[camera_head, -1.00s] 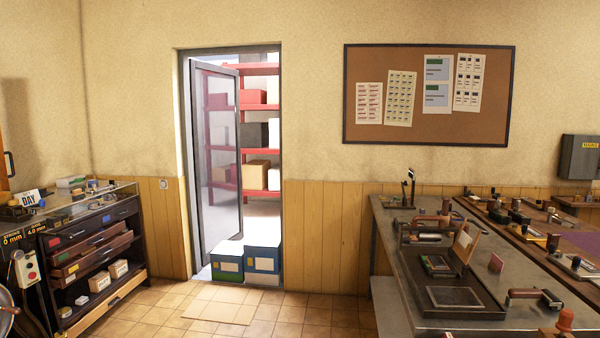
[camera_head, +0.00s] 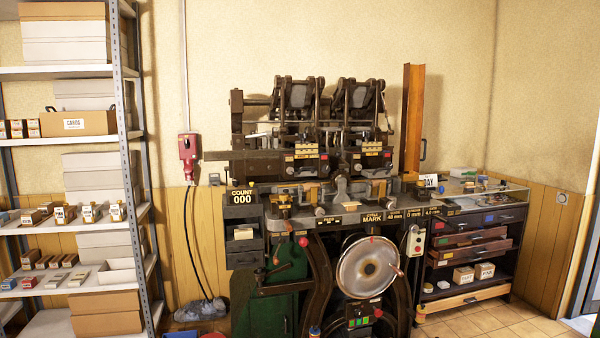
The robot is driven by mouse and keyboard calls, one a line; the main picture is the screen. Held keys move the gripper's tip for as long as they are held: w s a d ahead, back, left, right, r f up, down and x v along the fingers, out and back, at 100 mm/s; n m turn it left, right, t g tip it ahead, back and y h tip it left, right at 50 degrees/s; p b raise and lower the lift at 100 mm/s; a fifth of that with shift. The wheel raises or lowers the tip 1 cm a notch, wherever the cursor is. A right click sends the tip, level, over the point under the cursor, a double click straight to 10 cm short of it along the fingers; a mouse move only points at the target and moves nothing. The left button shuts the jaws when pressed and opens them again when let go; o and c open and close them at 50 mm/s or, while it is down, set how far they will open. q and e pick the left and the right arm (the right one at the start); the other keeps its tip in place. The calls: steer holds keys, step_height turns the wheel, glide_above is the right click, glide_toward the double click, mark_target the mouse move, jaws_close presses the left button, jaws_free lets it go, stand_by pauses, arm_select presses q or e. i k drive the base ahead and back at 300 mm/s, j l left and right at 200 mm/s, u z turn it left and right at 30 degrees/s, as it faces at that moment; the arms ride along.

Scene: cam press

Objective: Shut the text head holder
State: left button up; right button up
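A dark cam press (camera_head: 320,160) stands against the wall in the middle of the head view. Two upright head assemblies rise on it, one at the left (camera_head: 298,98) and one at the right (camera_head: 362,98). Yellow labels sit below each of them, too small to read. I cannot tell which part is the text head holder, or whether it is open. Neither of my grippers is in view.
Metal shelves (camera_head: 125,150) with boxes stand at the left. A red wall box (camera_head: 187,147) with a hanging cable is beside the press. A drawer cabinet (camera_head: 475,240) stands at the right. A large handwheel (camera_head: 368,267) is on the press front. Tiled floor shows at lower right.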

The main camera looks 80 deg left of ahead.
mark_target(378, 170)
steer(key=u, duration=0.5)
steer(key=k+l+u, duration=0.1)
steer(key=u, duration=0.85)
steer(key=k+l+u, duration=0.1)
steer(key=u, duration=0.35)
steer(key=i+u, duration=0.2)
steer(key=k+j, duration=0.05)
steer(key=k, duration=0.05)
